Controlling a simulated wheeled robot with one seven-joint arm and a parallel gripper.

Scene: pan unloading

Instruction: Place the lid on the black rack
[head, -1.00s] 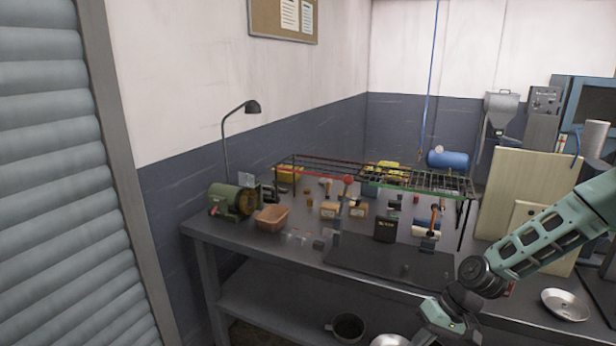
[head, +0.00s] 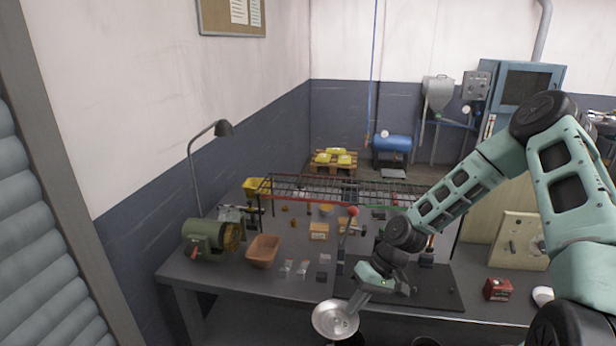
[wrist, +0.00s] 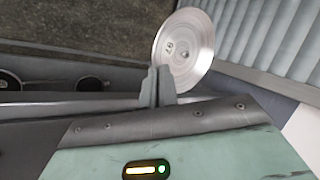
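The lid is a round, shiny silver disc (head: 335,320) at the bottom centre of the head view, in front of the table edge. It shows large in the wrist view (wrist: 192,40), tilted. My gripper (head: 357,298) is shut on the lid's rim; its fingers (wrist: 157,86) meet the rim's lower left in the wrist view. The black wire rack (head: 310,188) stands raised at the back of the table, with a red edge at left and a green edge at right. My arm hides its right part. The lid is in front of the rack and apart from it.
The grey table (head: 225,275) holds a green motor (head: 203,240), an orange bin (head: 263,251), small parts, a black mat (head: 440,285) and a red box (head: 498,289). A lamp (head: 190,170) rises at left.

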